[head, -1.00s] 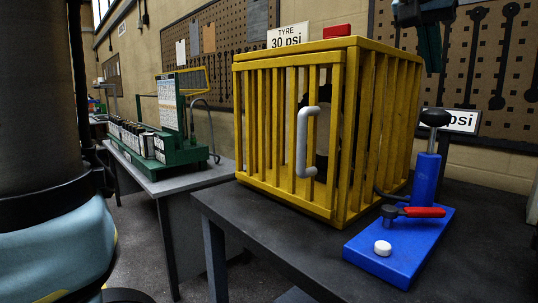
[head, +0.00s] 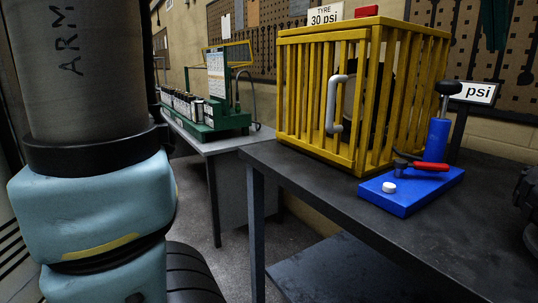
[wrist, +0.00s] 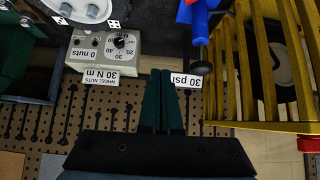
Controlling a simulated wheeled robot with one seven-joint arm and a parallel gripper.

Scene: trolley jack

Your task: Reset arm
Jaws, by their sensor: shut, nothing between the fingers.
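My gripper (wrist: 163,76) shows in the wrist view as two dark green fingers pressed together, shut and empty. My thick grey arm link marked ARM (head: 80,75) and a light blue joint (head: 90,205) fill the left side.
A yellow barred cage (head: 352,150) stands on the dark bench (head: 460,235), beside a blue pump (head: 408,200) with a red lever. The wrist view shows a dial box (wrist: 100,48) near the pegboard. A green rack (head: 212,130) stands on another bench behind.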

